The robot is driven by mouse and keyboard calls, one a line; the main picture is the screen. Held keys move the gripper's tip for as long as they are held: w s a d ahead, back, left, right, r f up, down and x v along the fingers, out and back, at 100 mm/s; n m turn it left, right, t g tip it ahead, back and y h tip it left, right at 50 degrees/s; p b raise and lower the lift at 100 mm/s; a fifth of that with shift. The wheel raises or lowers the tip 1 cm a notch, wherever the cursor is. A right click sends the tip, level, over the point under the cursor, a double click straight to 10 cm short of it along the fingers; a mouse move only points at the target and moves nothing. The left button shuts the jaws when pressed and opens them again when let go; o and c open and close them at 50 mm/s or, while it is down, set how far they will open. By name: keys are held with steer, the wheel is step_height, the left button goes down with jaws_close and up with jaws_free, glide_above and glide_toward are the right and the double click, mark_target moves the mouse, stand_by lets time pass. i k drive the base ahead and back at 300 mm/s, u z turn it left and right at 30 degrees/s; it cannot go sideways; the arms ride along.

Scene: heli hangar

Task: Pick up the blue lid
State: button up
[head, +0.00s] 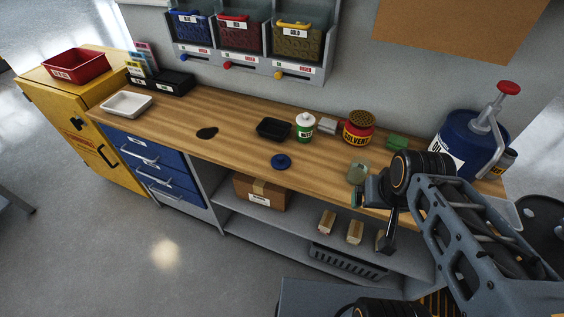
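The blue lid (281,161) is a small round disc with a raised knob. It lies flat near the front edge of the wooden bench top, with clear wood around it. My gripper (360,196) is to the right of the lid and apart from it, by the front edge of the bench. It is seen from the side and partly hidden by my arm, so its finger opening does not show clearly.
A blue oil can (466,146) stands right. Wall bins (240,62) hang behind.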

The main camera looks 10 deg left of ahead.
mark_target(280, 161)
steer(key=u, duration=2.5)
steer(key=i, duration=1.75)
steer(key=z, duration=2.75)
